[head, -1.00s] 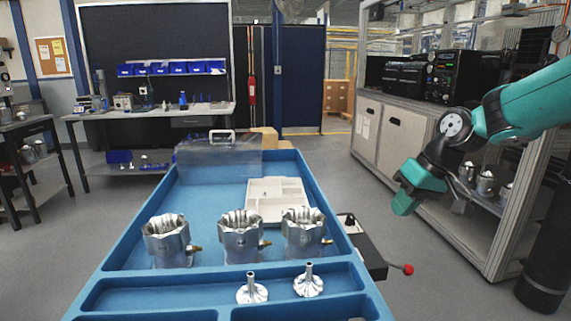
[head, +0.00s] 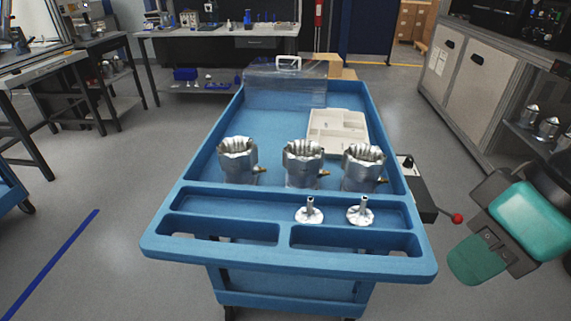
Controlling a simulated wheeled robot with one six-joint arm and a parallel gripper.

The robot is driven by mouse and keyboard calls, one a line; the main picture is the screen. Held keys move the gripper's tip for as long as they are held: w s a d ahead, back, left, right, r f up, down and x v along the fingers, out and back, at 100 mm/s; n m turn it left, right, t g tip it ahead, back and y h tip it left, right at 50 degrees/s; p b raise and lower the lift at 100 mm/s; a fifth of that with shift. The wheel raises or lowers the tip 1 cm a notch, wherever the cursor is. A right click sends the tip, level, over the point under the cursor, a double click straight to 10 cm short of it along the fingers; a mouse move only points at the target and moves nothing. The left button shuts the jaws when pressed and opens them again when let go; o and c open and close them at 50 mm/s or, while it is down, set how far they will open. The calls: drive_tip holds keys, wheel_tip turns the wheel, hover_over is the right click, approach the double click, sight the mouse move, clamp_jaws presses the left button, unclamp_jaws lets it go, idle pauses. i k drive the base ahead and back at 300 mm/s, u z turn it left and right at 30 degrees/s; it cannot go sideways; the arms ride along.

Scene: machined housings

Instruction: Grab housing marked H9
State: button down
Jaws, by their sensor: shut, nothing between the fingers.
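Three silver machined housings stand upright in a row on the blue cart (head: 205,250): a left one (head: 238,162), a middle one (head: 303,165) and a right one (head: 363,169). Each has a scalloped open top and a small brass fitting on its right side. No marking is legible, so I cannot tell which is H9. My gripper (head: 475,262), with teal parts, is at the lower right, beside the cart and apart from the housings. It is shut and empty.
Two silver funnel-shaped parts (head: 309,212) (head: 360,212) stand in the cart's narrow front tray. Behind the housings are a cream divided tray (head: 338,128) and a clear box (head: 285,88). A red-knobbed lever (head: 457,218) sticks out at the cart's right. Floor left is open.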

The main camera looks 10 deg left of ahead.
sight(302, 159)
drive_tip(key=u, duration=0.7)
drive_tip(key=k, duration=0.45)
drive_tip(key=z, duration=0.1)
